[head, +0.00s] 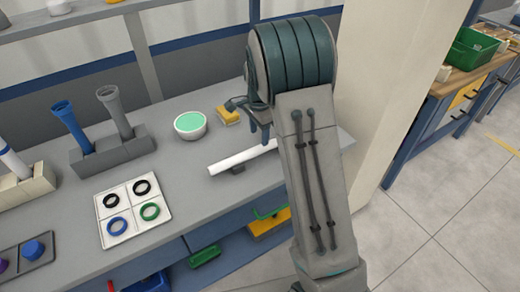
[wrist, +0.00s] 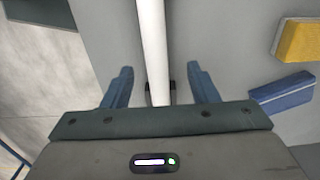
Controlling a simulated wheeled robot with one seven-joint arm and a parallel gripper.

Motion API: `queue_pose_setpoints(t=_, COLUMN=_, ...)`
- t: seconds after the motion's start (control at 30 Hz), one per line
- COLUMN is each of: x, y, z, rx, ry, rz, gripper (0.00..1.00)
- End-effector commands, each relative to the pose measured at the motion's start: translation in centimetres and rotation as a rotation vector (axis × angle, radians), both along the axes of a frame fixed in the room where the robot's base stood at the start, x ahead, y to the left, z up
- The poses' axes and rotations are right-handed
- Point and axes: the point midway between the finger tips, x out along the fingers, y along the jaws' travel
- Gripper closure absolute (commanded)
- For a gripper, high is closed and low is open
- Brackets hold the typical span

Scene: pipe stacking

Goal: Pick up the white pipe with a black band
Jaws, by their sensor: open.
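A white pipe (head: 232,161) lies across a small dark support on the grey workbench. I cannot make out a black band on its visible part, and my gripper and arm hide its right end in the head view. In the wrist view the white pipe (wrist: 153,40) runs down the middle, between the two blue fingers. My gripper (head: 259,136) is open above the pipe, with one finger on either side of it. In the wrist view my gripper (wrist: 160,72) shows a gap on both sides of the pipe.
A grey rack (head: 118,154) holds a blue and a grey pipe. A white tray (head: 134,232) holds several coloured rings. A bowl (head: 190,125) with green contents and a yellow block (head: 228,115) stand behind the pipe. A beige pillar (head: 385,80) rises at the right.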

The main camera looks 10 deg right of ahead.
Motion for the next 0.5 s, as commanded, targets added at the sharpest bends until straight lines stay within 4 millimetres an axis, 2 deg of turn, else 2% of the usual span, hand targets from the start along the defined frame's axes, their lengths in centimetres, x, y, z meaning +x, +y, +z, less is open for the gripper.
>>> queue_pose_setpoints(t=0.17, x=-0.2, y=0.0, z=-1.2, rx=0.0, ry=0.002, rz=0.0, gripper=0.47)
queue_pose_setpoints(t=0.4, x=-0.6, y=0.0, z=-4.7, rx=-0.001, ry=0.003, rz=0.0, gripper=0.47)
queue_pose_setpoints(t=0.5, x=-0.6, y=0.0, z=-5.5, rx=0.0, ry=0.001, rz=0.001, gripper=0.47)
